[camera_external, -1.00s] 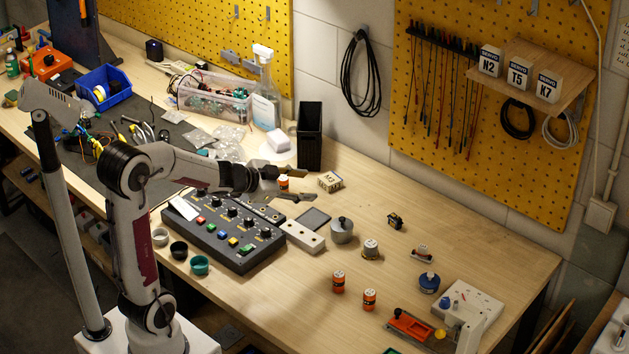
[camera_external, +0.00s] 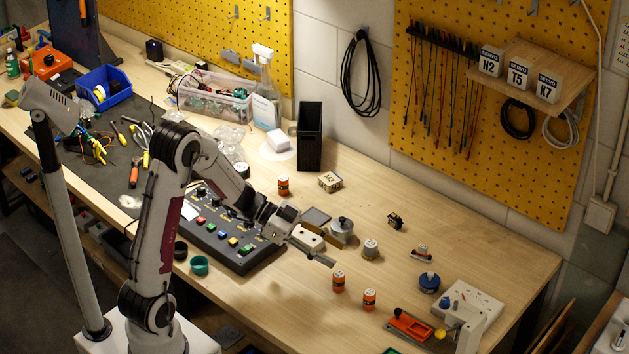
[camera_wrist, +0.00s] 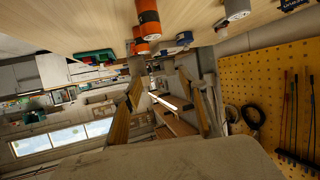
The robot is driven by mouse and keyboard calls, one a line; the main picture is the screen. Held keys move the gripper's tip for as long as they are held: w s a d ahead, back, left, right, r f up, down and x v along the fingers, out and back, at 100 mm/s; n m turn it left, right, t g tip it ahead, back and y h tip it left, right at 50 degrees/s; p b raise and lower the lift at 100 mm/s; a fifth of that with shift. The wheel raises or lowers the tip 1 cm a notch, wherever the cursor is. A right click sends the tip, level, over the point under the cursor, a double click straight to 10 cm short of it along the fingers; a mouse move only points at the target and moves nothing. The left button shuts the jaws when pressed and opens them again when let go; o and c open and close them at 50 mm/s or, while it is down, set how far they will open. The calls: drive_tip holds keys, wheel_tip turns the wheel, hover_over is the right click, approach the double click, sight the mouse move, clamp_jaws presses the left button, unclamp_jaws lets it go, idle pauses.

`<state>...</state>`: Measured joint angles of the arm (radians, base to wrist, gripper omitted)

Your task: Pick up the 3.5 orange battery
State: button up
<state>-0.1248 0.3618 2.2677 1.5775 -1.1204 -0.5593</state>
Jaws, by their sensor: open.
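Three orange batteries with dark bands stand upright on the bench. One (camera_external: 283,186) is at the back, near the black bin. The other two, a left one (camera_external: 338,282) and a right one (camera_external: 369,300), are towards the front. I cannot read any labels, so I cannot tell which is the 3.5 one. My gripper (camera_external: 326,250) is open and empty, just behind and left of the front left battery, apart from it. In the wrist view two orange batteries, a larger one (camera_wrist: 147,20) and a smaller one (camera_wrist: 142,47), show at the top, beyond my open fingers (camera_wrist: 160,90).
A dark control panel (camera_external: 225,238) lies left of my gripper, and a pale block (camera_external: 307,238) is partly behind it. Metal weights (camera_external: 341,230) stand behind. An orange tool (camera_external: 408,325), a blue-topped part (camera_external: 429,282) and a white fixture (camera_external: 475,300) are right. Bench at far right is clear.

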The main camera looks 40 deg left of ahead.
sight(335, 273)
idle(0.3)
drive_tip(key=shift+f, duration=1.75)
drive_tip(key=shift+f, duration=0.15)
drive_tip(key=shift+f, duration=1.65)
drive_tip(key=shift+x, duration=1.5)
drive_tip(key=shift+r, duration=0.1)
drive_tip(key=shift+c, duration=0.4)
clamp_jaws()
